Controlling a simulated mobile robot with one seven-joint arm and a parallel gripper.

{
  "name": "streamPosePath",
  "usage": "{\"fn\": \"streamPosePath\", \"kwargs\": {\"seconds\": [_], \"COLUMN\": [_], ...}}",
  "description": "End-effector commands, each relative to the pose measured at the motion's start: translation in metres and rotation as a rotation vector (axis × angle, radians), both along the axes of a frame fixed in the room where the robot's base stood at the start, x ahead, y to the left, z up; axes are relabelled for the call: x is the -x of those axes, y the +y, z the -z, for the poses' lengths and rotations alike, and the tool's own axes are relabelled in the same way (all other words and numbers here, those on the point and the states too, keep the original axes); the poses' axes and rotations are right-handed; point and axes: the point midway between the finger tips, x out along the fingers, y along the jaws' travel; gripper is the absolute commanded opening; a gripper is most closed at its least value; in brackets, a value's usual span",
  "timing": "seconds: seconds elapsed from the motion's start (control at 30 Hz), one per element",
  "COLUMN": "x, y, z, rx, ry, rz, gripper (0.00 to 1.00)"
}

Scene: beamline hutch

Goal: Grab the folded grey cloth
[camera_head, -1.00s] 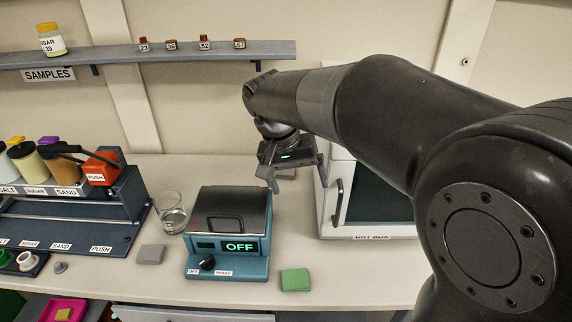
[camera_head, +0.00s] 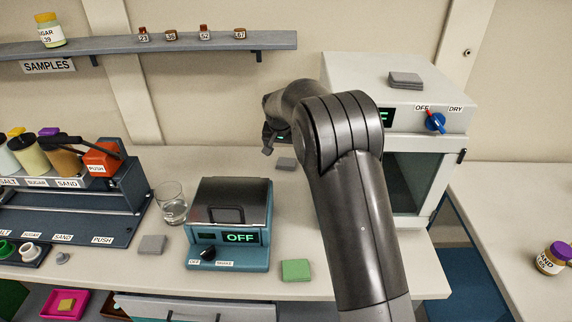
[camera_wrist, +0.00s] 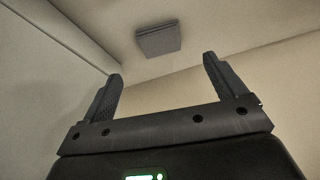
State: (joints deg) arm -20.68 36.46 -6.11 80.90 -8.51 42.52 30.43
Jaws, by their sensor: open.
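A small grey folded square cloth (camera_head: 286,163) lies on the bench beside the dry box, partly behind my arm. What looks like the same layered grey square shows beyond my fingertips in the wrist view (camera_wrist: 158,38). A second layered grey stack (camera_head: 405,79) lies on top of the dry box. A flat grey piece (camera_head: 152,244) lies left of the shaker. My gripper (camera_head: 268,150) is above the bench, a little left of the cloth near the dry box. Its two fingers (camera_wrist: 162,80) are apart with nothing between them.
The blue shaker (camera_head: 228,250) reads OFF. A glass (camera_head: 172,206) stands left of it, and a green pad (camera_head: 296,270) lies right of it. A sample shelf (camera_head: 150,48) is above.

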Motion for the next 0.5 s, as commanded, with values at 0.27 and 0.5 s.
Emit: {"fn": "streamPosePath", "kwargs": {"seconds": [0.27, 0.5], "x": [-0.014, -0.021], "y": [-0.003, -0.003], "z": [0.036, 0.060], "rx": [0.001, 0.001], "ry": [0.002, 0.004], "rz": [0.000, 0.001], "gripper": [0.89, 0.89]}}
